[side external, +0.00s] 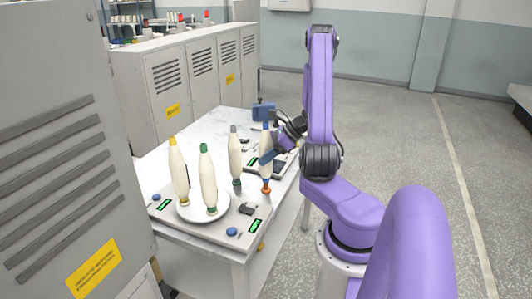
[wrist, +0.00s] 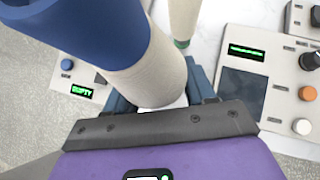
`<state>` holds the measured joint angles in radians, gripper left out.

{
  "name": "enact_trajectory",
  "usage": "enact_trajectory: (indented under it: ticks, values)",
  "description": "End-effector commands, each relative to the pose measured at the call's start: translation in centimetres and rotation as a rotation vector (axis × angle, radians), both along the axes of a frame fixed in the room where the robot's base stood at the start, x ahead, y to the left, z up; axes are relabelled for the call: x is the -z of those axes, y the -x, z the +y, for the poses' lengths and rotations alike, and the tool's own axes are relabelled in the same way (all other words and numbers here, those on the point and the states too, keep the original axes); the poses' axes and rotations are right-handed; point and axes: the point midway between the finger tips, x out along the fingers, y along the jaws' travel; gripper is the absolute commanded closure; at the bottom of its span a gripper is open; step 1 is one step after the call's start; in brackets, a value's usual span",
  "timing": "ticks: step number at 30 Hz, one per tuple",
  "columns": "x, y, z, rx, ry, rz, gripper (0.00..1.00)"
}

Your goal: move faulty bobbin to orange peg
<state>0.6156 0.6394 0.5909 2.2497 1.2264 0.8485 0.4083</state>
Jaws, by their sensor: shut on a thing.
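My gripper (side external: 277,153) is shut on the blue-topped cream bobbin (side external: 266,143), which stands about upright. In the wrist view the bobbin (wrist: 152,75) sits between the jaws, its blue top (wrist: 85,25) toward the camera. In the side view the orange peg (side external: 266,190) shows right under the bobbin's lower end. I cannot tell whether the bobbin is seated on it or just above. Which bobbin is faulty is not marked in these frames.
Bobbins with yellow (side external: 180,170), green (side external: 208,178) and grey (side external: 235,153) tops stand to the left, the first two on a round white plate (side external: 190,213). A panel with a green display (wrist: 246,50) and a blue device (side external: 264,111) are nearby. Grey cabinets stand behind.

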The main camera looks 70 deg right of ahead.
Motion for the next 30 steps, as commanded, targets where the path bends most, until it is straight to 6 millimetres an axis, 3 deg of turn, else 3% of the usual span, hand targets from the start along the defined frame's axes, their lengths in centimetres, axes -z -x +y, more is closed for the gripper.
enact_trajectory:
  ticks: [30]
  values:
    - [2.6,0.0,0.0,0.000,0.000,-0.001,0.79]
